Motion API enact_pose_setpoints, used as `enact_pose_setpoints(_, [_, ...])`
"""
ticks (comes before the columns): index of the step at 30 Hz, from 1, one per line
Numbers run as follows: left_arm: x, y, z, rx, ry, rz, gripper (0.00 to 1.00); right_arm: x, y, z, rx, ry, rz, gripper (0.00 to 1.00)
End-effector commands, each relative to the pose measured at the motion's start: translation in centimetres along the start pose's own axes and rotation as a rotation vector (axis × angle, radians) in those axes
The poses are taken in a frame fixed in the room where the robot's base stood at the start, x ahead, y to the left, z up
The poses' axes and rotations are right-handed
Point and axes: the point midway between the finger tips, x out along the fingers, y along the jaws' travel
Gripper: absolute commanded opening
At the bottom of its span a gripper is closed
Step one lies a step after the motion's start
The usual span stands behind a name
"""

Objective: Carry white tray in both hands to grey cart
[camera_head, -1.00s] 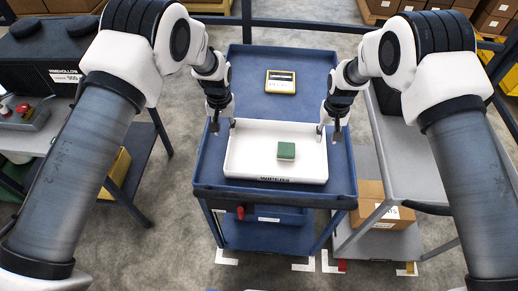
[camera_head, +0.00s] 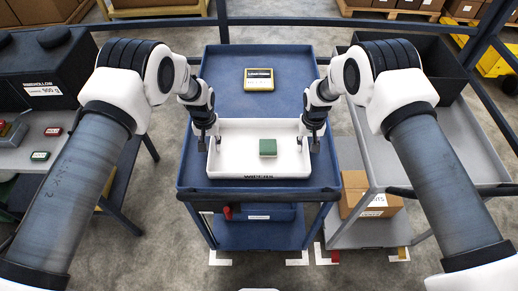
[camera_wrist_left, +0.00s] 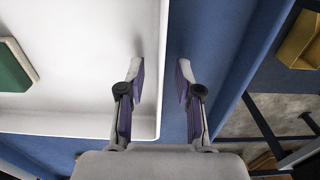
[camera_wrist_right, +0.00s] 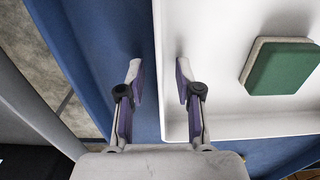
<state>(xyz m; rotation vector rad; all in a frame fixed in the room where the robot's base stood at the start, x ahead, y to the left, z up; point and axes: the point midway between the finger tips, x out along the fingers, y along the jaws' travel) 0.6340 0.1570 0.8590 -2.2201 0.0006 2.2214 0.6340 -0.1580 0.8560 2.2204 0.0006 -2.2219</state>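The white tray (camera_head: 230,172) rests on the blue cart (camera_head: 225,72); a green block with a pale base (camera_head: 268,147) sits inside it. My left gripper (camera_head: 209,144) is at the tray's left wall. In the left wrist view its fingers (camera_wrist_left: 160,80) are apart, one on each side of the wall (camera_wrist_left: 163,40). My right gripper (camera_head: 309,144) is at the right wall. In the right wrist view its fingers (camera_wrist_right: 158,80) also stand apart around the wall (camera_wrist_right: 158,35). The grey cart (camera_head: 475,145) stands to the right, partly hidden by my right arm.
A yellow-framed device (camera_head: 259,79) lies on the blue cart behind the tray. A black bin (camera_head: 440,65) occupies the far part of the grey cart; its nearer top looks clear. A cardboard box (camera_head: 372,205) is on its lower shelf. A table with a black case (camera_head: 45,65) stands left.

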Motion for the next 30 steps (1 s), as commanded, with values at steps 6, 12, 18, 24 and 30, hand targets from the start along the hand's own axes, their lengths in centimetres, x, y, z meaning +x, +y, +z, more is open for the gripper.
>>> enact_pose_setpoints(6, [0.0,0.0,0.0,-0.001,0.0,0.0,0.13,0.0,0.0,0.0,0.0,0.0,0.0,0.13])
enact_pose_setpoints(12, [0.0,0.0,0.0,-0.001,0.0,0.0,0.0,0.0,0.0,0.0,0.001,0.0,0.0,0.0])
enact_pose_setpoints(18, [-0.1,0.0,0.0,-0.001,0.0,0.0,0.0,-0.1,0.0,0.0,0.001,0.0,0.0,0.0])
enact_pose_setpoints(24, [-1.5,0.0,0.0,-0.001,0.001,0.0,0.0,-1.5,0.0,0.0,0.0,0.001,0.0,0.0])
enact_pose_setpoints(30, [-4.4,0.0,0.0,-0.001,0.001,0.0,0.0,-4.4,0.0,0.0,0.0,0.001,0.0,0.0])
